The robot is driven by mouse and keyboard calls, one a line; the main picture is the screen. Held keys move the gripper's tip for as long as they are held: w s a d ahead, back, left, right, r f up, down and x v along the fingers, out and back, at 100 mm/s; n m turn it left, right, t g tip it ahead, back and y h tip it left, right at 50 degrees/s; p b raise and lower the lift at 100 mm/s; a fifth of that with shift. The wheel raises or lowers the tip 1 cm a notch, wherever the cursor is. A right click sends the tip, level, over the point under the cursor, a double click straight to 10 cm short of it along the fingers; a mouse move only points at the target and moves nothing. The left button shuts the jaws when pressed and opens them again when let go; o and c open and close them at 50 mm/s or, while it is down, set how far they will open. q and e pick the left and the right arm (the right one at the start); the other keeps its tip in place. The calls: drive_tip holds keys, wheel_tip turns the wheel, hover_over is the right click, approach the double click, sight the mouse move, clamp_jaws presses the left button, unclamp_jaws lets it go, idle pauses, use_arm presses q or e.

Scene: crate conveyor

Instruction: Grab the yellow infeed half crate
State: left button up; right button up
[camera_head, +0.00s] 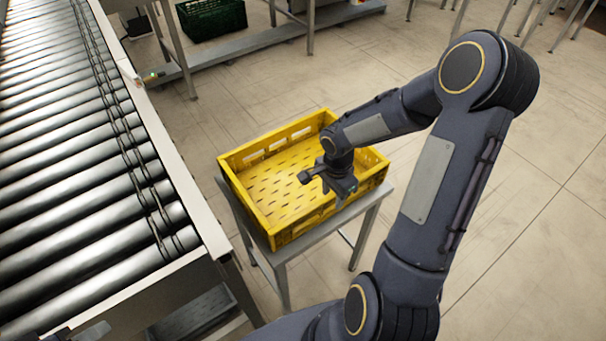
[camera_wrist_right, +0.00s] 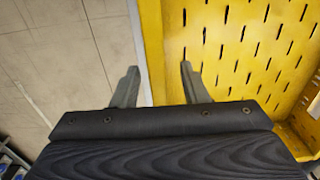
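The yellow half crate (camera_head: 247,208) stands upright on a small grey table beside the roller conveyor in the head view. It looks empty, with a slotted floor. My right gripper (camera_head: 326,184) is over the crate's right part, pointing down, and hides some of its floor and wall. In the right wrist view the two fingers of this gripper (camera_wrist_right: 158,85) are apart with nothing held. The crate's wall (camera_wrist_right: 156,50) passes between them in the picture; I cannot tell how far above it they are. A small cut-off part at the bottom left edge may be my left gripper.
The roller conveyor (camera_head: 70,150) runs along the left, with a metal side rail near the crate. The small grey table (camera_head: 358,212) carries the crate. A dark green crate (camera_head: 211,18) is at the back. Floor to the right is clear.

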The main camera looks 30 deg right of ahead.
sight(334, 203)
drive_tip(key=f, duration=0.4)
drive_tip(key=shift+d+f, duration=0.2)
drive_tip(key=shift+s, duration=0.1)
drive_tip(key=shift+c, duration=0.3)
clamp_jaws()
